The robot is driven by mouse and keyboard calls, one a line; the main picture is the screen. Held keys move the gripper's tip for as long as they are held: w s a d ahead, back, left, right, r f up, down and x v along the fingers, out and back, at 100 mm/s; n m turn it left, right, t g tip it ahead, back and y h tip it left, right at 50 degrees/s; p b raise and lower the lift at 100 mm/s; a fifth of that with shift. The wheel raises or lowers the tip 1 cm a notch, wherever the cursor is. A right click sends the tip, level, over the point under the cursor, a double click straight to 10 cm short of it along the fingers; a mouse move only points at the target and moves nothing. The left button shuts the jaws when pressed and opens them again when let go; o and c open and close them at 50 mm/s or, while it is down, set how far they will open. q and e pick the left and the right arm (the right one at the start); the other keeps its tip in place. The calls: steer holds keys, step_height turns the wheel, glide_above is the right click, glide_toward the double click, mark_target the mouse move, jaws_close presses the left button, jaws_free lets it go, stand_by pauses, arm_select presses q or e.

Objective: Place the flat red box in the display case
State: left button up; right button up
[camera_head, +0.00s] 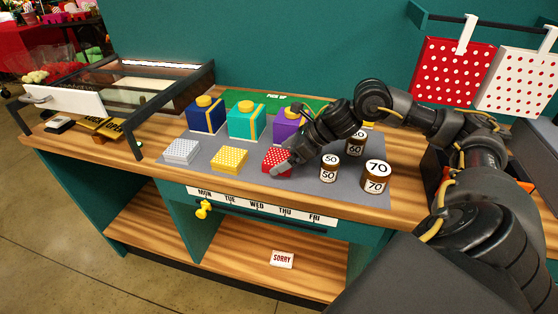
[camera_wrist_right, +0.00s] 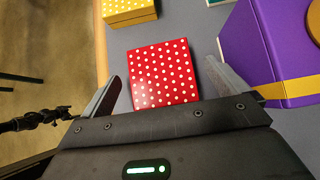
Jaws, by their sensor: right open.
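The flat red box (camera_head: 273,160) with white dots lies on the grey mat, right of the flat yellow box (camera_head: 229,159). My right gripper (camera_head: 284,165) is at this red box. In the right wrist view the red box (camera_wrist_right: 163,73) sits between the open fingers (camera_wrist_right: 166,88), with mat showing beside each fingertip. The fingers do not appear to grip it. The display case (camera_head: 130,85) stands at the left end of the counter, with a glass top and a white front panel with a handle (camera_head: 62,97). My left gripper is not in view.
A flat white box (camera_head: 182,151) lies farther left. Behind stand blue (camera_head: 205,116), teal (camera_head: 246,121) and purple (camera_head: 286,128) gift boxes. Labelled jars (camera_head: 376,177) are to the right. Dotted bags (camera_head: 450,70) hang at the right. Mat is bare at the front.

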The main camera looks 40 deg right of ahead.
steer(key=shift+x, duration=1.1)
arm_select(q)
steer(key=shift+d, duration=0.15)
arm_select(e)
steer(key=shift+c, duration=1)
steer(key=c, duration=0.9)
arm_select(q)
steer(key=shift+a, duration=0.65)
arm_select(e)
steer(key=shift+c, duration=0.2)
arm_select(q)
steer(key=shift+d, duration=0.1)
arm_select(e)
steer(key=shift+r, duration=0.1)
